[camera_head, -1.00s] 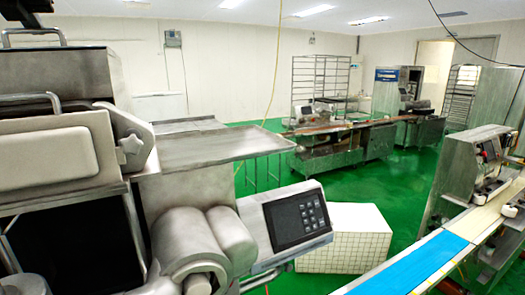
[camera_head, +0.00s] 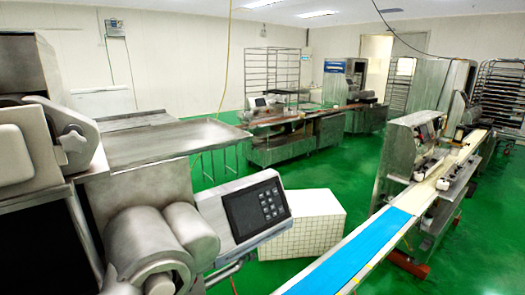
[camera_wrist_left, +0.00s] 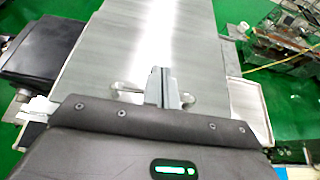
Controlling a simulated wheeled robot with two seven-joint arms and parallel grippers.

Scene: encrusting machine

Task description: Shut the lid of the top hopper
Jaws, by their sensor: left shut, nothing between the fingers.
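The encrusting machine stands at the left of the head view, with its steel upper housing (camera_head: 25,62) cut off by the left edge. I cannot tell the top hopper's lid or its angle apart there. My left gripper (camera_wrist_left: 164,74) shows only in the left wrist view. It is shut and empty, over a broad grey metal surface (camera_wrist_left: 110,60). I cannot tell whether this surface is the lid or another part, or whether the fingers touch it. My right gripper is in neither view.
A flat steel tray (camera_head: 165,142) juts from the machine above its keypad panel (camera_head: 258,208). A white tiled block (camera_head: 305,225) stands on the green floor. A conveyor with a blue belt (camera_head: 350,255) runs along the right. Green floor between is clear.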

